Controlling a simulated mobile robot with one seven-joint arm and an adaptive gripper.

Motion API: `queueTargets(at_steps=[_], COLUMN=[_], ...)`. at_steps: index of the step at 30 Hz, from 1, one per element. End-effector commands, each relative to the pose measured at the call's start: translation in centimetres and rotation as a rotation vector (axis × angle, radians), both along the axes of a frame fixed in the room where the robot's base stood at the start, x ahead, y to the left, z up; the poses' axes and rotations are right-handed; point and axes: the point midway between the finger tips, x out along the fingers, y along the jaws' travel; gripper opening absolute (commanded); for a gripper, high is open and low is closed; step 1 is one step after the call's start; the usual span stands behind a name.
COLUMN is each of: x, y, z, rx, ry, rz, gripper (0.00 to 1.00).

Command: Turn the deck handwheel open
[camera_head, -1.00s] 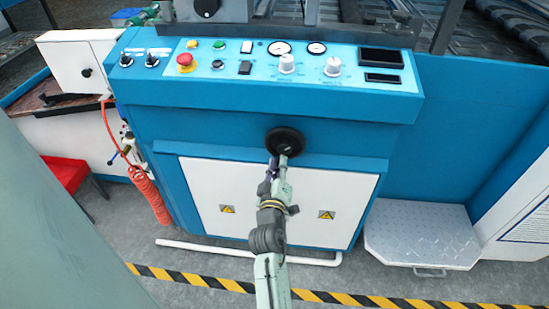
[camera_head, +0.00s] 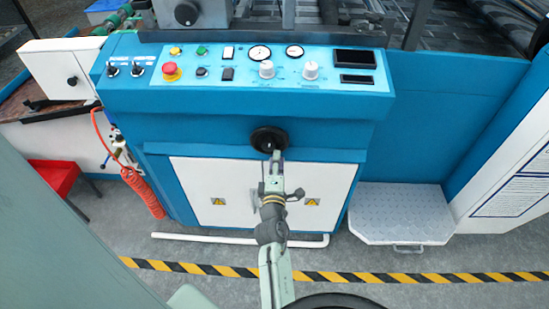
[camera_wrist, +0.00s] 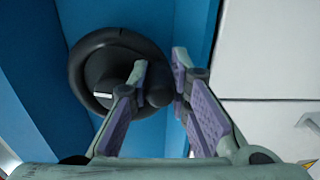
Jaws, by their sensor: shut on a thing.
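The black round handwheel (camera_head: 262,135) sits on the blue front of the machine, below the control panel. My gripper (camera_head: 273,156) reaches it from below in the head view. In the wrist view, the wheel (camera_wrist: 90,62) shows at the upper left, with a small white mark on its hub. My gripper (camera_wrist: 160,82) has one finger over the wheel's face and the other outside its rim. The fingers hide part of the rim.
The blue control panel (camera_head: 225,98) with a red button, knobs and gauges overhangs the wheel. White cabinet doors (camera_head: 230,180) lie below. A metal step (camera_head: 400,212) stands at right, and a coiled red hose (camera_head: 143,195) hangs at left. A striped floor line crosses in front.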

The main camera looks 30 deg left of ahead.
Motion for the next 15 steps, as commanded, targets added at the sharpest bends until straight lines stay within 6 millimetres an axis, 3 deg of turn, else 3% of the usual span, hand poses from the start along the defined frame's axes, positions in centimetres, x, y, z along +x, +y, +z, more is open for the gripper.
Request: queueTargets(at_steps=[15], x=[0.19], y=[-0.31], z=[0.02], rx=[-0.03], ry=[-0.017], rz=[-0.004], gripper=[0.0])
